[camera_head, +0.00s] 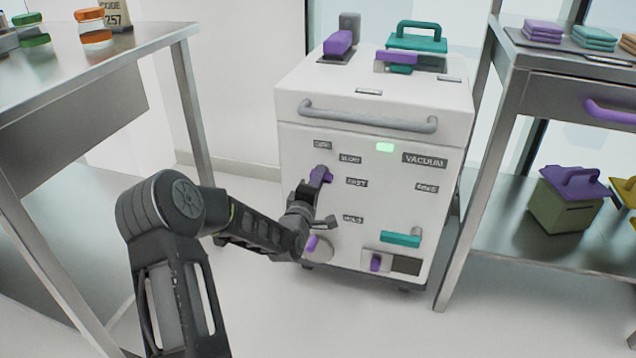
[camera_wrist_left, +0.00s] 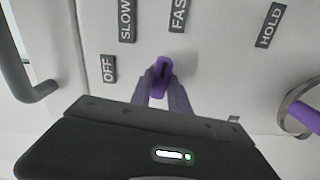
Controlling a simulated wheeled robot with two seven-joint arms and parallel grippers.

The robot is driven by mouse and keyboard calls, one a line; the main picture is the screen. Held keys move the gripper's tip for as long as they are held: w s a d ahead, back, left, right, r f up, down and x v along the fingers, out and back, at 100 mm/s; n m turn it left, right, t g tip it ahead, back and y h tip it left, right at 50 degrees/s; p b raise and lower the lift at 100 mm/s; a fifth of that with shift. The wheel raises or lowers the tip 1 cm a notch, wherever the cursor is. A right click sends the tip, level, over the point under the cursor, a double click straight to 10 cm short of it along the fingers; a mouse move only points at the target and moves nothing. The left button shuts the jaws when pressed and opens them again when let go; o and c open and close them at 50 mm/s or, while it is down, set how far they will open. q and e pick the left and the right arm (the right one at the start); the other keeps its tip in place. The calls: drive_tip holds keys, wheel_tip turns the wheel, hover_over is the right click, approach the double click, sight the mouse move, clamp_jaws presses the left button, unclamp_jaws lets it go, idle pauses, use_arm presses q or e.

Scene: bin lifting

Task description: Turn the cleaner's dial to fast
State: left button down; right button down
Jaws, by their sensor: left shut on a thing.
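The cleaner (camera_head: 375,106) is a white box on the floor with a grey front bar and a VACUUM label. Its purple dial (camera_head: 321,174) is on the left of the front panel, among the labels OFF, SLOW, FAST (camera_head: 357,182) and HOLD. My left gripper (camera_head: 310,192) is at the dial, its fingers shut on the dial's purple grip, seen in the left wrist view (camera_wrist_left: 161,76). A small purple tip shows on the side towards the FAST label (camera_wrist_left: 179,15); the fingers hide part of the dial, so its exact setting is unclear. My right gripper is out of view.
A round fitting with a purple handle (camera_head: 312,243) sits below my gripper. A teal handle (camera_head: 401,240) and a purple knob (camera_head: 375,262) are at the lower right of the panel. A metal table (camera_head: 80,75) stands left, a shelf (camera_head: 560,95) right.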

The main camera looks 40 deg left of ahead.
use_arm(q)
drive_tip(key=shift+m, duration=0.5)
drive_tip(key=c, duration=1.2)
unclamp_jaws()
drive_tip(key=shift+c, duration=0.2)
drive_tip(key=p+v, duration=0.2)
drive_tip(key=v, duration=0.6)
drive_tip(key=shift+w+f, duration=0.1)
